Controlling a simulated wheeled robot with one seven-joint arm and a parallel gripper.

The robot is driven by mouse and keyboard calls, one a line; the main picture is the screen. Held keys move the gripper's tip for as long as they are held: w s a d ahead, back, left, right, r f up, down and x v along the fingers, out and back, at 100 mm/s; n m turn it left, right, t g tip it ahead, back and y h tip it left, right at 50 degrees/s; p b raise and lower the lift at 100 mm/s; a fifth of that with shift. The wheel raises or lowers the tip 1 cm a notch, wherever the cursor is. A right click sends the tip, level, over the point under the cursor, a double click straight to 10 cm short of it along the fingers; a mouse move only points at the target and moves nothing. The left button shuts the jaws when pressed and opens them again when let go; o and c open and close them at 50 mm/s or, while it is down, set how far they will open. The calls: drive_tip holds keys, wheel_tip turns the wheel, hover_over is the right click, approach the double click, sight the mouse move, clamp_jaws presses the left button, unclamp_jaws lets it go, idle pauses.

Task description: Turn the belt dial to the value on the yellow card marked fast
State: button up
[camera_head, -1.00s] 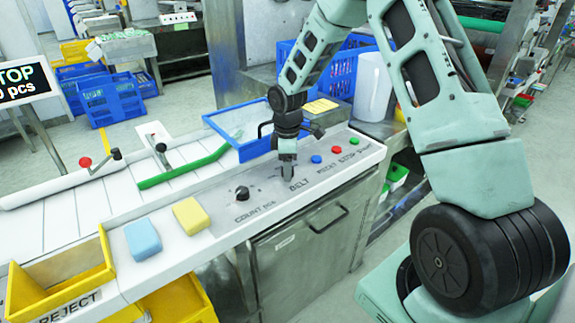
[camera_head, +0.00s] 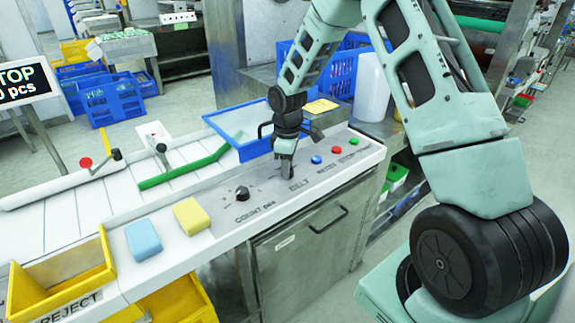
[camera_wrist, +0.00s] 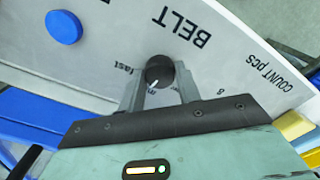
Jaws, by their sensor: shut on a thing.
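The belt dial is a black round knob (camera_wrist: 158,70) with a white pointer line, beside the word BELT on the grey panel. In the wrist view its pointer slants down and slightly left, toward a partly hidden mark. A "fast" mark is printed to its left. My gripper (camera_wrist: 160,85) is shut on the knob, with a finger on each side. In the head view my gripper (camera_head: 286,168) is down on the panel and hides the dial. A yellow card (camera_head: 320,106) lies behind the arm; its writing is too small to read.
The black count dial (camera_head: 242,193) is left of my gripper. Blue (camera_head: 316,160), red (camera_head: 337,150) and green (camera_head: 354,141) buttons are to its right. A blue block (camera_head: 143,240) and a yellow block (camera_head: 191,216) lie on the left. A blue-rimmed tray (camera_head: 240,152) is behind.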

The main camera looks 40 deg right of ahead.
drive_tip(key=m, duration=0.4)
drive_tip(key=shift+m, duration=0.3)
drive_tip(key=m+p, duration=0.1)
drive_tip(key=m, duration=0.3)
drive_tip(key=shift+m, duration=0.4)
drive_tip(key=o, duration=1)
drive_tip(key=shift+c, duration=0.2)
drive_tip(key=shift+r, duration=0.1)
wheel_tip(320, 180, up, 17)
drive_tip(key=b, duration=0.1)
drive_tip(key=shift+r, duration=0.15)
